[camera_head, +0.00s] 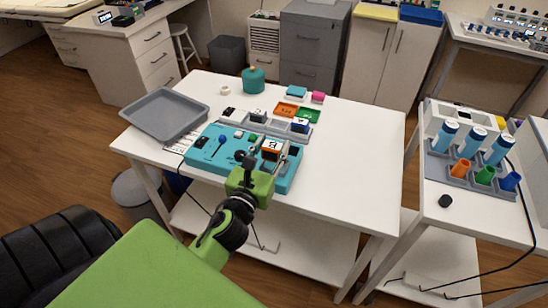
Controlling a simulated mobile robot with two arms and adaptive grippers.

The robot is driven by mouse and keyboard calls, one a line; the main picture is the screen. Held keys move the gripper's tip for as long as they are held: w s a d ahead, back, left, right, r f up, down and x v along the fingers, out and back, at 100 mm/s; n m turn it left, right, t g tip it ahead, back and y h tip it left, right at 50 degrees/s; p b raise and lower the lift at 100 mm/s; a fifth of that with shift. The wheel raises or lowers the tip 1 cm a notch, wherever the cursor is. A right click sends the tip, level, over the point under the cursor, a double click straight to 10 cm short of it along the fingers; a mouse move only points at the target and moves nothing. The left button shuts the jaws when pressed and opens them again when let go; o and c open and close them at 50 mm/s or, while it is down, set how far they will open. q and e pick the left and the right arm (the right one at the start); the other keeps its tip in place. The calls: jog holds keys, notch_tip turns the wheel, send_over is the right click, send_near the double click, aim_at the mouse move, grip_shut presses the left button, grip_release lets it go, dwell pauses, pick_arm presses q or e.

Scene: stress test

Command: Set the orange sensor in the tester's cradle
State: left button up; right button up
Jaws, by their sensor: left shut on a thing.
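The orange sensor (271,146), a small block with a pale, dark-marked top, is at the right part of the turquoise tester (206,159). My left gripper (260,160) reaches over the tester's front edge and is shut on the sensor. The gripper and the sensor hide the cradle, so I cannot tell whether the sensor is seated in it or just above it. The tester also carries a blue lever (221,139) and dark knobs. My right gripper is out of view.
A grey tray (165,112) lies left of the tester. Behind it are a grey parts holder (262,124), orange (286,109) and green (309,112) trays, and a teal container (253,80). The table's right side is clear. Another table (470,205) with bottles stands right.

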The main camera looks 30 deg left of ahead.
aim_at(272, 161)
pick_arm(q)
jog(key=f, duration=0.2)
jog(key=f+b, duration=0.1)
jog(key=shift+w+d+f, duration=0.2)
jog(key=shift+w+f, duration=0.1)
jog(key=shift+f, duration=0.1)
jog(key=shift+f, duration=0.15)
jog(key=o, duration=1.1)
jog(key=shift+o, duration=0.2)
jog(key=shift+a, duration=0.1)
